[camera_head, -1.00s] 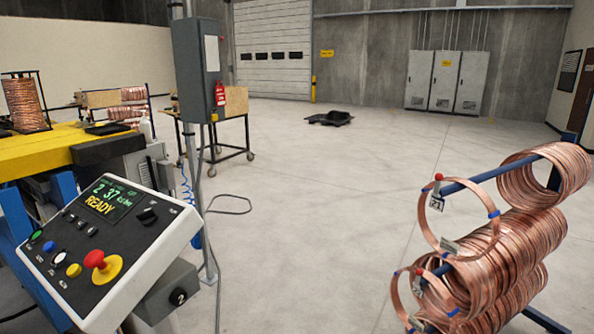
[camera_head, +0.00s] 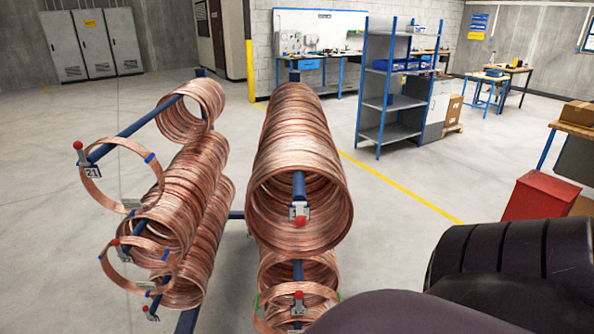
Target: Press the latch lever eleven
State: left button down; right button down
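Several latch levers with red knobs sit at the front ends of a blue rack's pegs. The upper left lever (camera_head: 79,147) has a tag reading 21. Below it are a middle left lever (camera_head: 115,243) and a bottom left lever (camera_head: 150,314). On the right column are an upper lever (camera_head: 299,215) and a lower lever (camera_head: 298,303). Their numbers are too small to read, so I cannot tell which is eleven. Copper coils (camera_head: 296,150) hang on the pegs behind the levers. Neither gripper is in view.
My dark arm fills the lower right corner and hides part of the floor. A red box (camera_head: 538,195) stands at the right. A blue-framed shelf (camera_head: 391,105) and workbenches stand at the back. Grey cabinets (camera_head: 90,45) stand back left. Floor left of the rack is clear.

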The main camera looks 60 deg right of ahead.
aim_at(299, 222)
jog(key=k+l+z, duration=0.45)
jog(key=l+z, duration=0.15)
jog(key=k+l+z, duration=0.15)
jog(key=l+z, duration=0.15)
jog(key=l, duration=0.1)
